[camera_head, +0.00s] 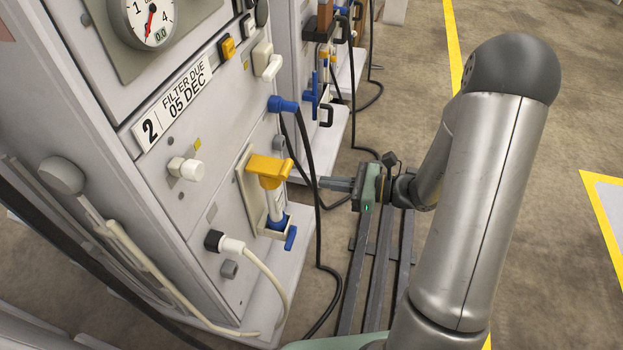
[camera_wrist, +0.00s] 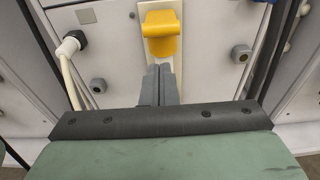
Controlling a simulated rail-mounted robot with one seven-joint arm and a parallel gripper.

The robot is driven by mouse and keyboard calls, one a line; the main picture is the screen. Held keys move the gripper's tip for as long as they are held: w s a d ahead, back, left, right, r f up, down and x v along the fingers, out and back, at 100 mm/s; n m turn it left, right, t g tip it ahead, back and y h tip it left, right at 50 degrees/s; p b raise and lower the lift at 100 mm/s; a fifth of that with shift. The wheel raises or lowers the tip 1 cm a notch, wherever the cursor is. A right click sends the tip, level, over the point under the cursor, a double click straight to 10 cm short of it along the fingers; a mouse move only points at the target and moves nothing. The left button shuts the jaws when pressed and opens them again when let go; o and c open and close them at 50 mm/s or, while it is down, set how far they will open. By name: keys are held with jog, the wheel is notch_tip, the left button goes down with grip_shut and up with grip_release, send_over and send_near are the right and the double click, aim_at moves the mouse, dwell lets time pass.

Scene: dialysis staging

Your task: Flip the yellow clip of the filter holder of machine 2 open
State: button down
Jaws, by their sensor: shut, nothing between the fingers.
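Machine 2 (camera_head: 150,130) carries a label reading "2" and "FILTER DUE 05 DEC". On its lower front is the filter holder (camera_head: 247,190), a pale plate with a white and blue filter (camera_head: 277,207). The yellow clip (camera_head: 268,168) sits at the top of the filter and covers it. In the wrist view the yellow clip (camera_wrist: 161,35) is just beyond my fingertips, near the top middle. My gripper (camera_head: 325,183) is shut and empty, pointing at the machine, apart from the clip and to its right. In the wrist view my gripper's fingers (camera_wrist: 158,70) hide the lower filter.
A black hose (camera_head: 313,180) hangs from a blue connector (camera_head: 283,104) between my gripper and the machine. A white connector with a pale hose (camera_head: 232,246) is left of the filter holder. Another machine (camera_head: 288,60) stands behind. The floor to the right is open.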

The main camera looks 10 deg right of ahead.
jog(key=b, duration=0.2)
send_near(269, 166)
jog(key=w+a+f, duration=0.1)
jog(key=a+f, duration=0.3)
jog(key=shift+w+d, duration=0.1)
jog(key=shift+d, duration=0.05)
jog(key=shift+r+p, duration=0.15)
jog(key=shift+p, duration=0.2)
